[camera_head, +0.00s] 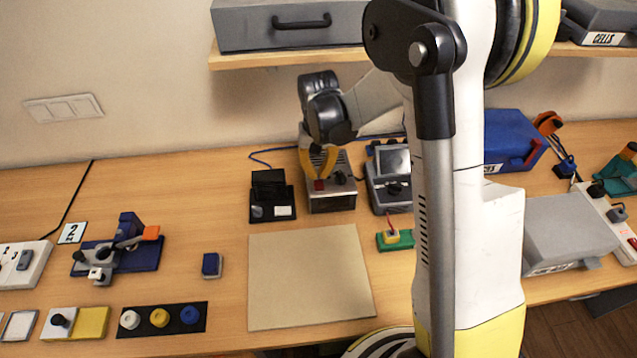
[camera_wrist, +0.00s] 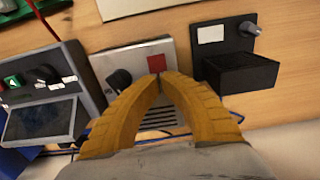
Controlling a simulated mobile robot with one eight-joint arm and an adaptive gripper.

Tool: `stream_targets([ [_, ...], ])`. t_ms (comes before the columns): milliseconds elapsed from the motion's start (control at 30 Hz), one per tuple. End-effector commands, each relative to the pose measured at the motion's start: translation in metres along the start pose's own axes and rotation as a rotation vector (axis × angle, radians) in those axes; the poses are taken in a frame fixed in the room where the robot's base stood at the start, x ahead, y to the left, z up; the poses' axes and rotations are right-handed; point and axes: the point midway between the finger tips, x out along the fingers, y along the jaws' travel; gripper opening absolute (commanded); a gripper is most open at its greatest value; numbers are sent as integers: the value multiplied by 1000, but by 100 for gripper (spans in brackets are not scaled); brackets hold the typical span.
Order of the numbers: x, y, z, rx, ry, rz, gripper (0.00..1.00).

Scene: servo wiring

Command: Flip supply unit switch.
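The supply unit (camera_head: 343,200) is a grey metal box on the table, below the shelf. It has a red switch (camera_head: 319,185) and a dark knob (camera_head: 340,178) on its face. In the wrist view the red switch (camera_wrist: 157,63) sits just beyond my fingertips, and the knob (camera_wrist: 119,79) is to the left on the unit's panel (camera_wrist: 140,53). My gripper (camera_head: 320,177) has yellow fingers whose tips meet, with nothing seen between them. In the wrist view the gripper (camera_wrist: 159,77) is right at the switch's edge; I cannot tell whether it touches. The fingers hide part of the unit.
A grey device with a screen (camera_wrist: 40,120) stands left of the unit in the wrist view. A black device with a raised box (camera_wrist: 240,72) stands on the other side. A beige mat (camera_head: 310,275) lies in front, bare. A shelf (camera_head: 285,60) hangs above.

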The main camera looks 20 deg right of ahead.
Motion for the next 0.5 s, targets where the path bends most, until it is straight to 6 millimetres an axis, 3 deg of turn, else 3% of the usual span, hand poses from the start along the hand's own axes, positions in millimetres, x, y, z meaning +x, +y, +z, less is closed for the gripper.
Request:
stream_targets([
  [500,8,0,0,0,0,0,0],
])
